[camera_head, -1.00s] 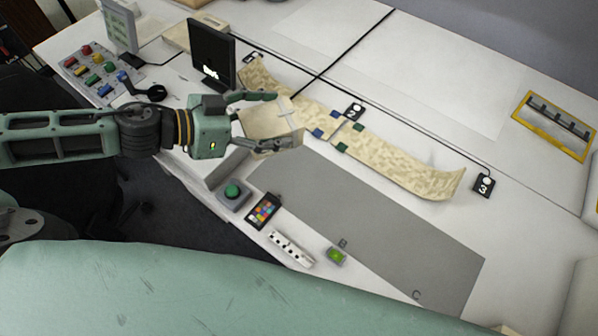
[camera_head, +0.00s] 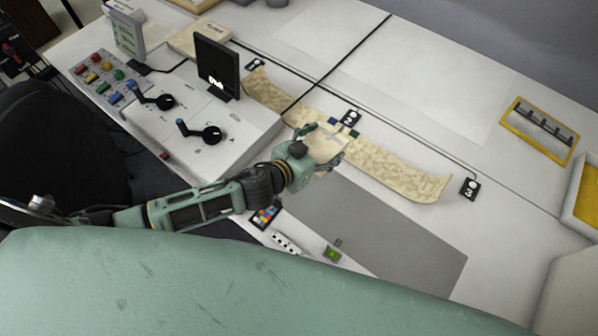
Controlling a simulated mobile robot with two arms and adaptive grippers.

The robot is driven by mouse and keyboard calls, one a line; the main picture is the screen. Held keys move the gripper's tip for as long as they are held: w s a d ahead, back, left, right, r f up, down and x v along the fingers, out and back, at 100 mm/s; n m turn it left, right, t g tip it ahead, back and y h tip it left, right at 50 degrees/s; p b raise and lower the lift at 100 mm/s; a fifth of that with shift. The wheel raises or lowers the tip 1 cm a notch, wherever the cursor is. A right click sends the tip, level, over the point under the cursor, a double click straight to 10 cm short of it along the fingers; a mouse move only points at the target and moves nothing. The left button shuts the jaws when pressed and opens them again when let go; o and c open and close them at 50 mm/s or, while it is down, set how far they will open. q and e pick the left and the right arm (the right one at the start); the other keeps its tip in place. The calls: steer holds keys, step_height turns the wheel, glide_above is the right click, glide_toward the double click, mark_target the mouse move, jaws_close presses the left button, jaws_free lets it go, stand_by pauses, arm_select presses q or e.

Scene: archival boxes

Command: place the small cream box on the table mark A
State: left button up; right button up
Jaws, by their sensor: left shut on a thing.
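My left gripper (camera_head: 328,146) is shut on the small cream box (camera_head: 322,143) and holds it over the front edge of the patterned parchment strip (camera_head: 390,170), near the grey mat (camera_head: 375,232). The fingers cover part of the box, and I cannot tell how high it is above the table. Table mark A does not show. The mark B (camera_head: 338,243) shows near the mat's front edge. My right gripper is not in view.
A console with levers (camera_head: 205,125), a small black screen (camera_head: 217,68) and a button panel (camera_head: 107,76) stand at the left. A colour card (camera_head: 266,215) and a green-topped block (camera_head: 332,253) lie in front. The mat's right part is clear.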

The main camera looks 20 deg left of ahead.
arm_select(q)
steer(key=d+f+n+y+p, duration=0.1)
steer(key=d+p, duration=0.1)
steer(key=d, duration=0.4)
steer(key=shift+t, duration=0.3)
steer(key=a+f, duration=0.2)
steer(key=a, duration=0.1)
steer(key=s+a+f+b, duration=0.1)
steer(key=a+f, duration=0.2)
steer(key=a, duration=0.1)
steer(key=a+f+b, duration=0.1)
steer(key=a+f, duration=0.1)
steer(key=a, duration=0.2)
steer(key=shift+s+a+f, duration=0.25)
steer(key=shift+s, duration=0.1)
steer(key=shift+a+f+b, duration=0.1)
steer(key=shift+f+b, duration=0.1)
steer(key=shift+b, duration=0.1)
step_height(320, 180, down, 4)
steer(key=b, duration=0.2)
steer(key=shift+r+b, duration=0.25)
steer(key=shift+b, duration=0.05)
steer(key=shift+f, duration=0.15)
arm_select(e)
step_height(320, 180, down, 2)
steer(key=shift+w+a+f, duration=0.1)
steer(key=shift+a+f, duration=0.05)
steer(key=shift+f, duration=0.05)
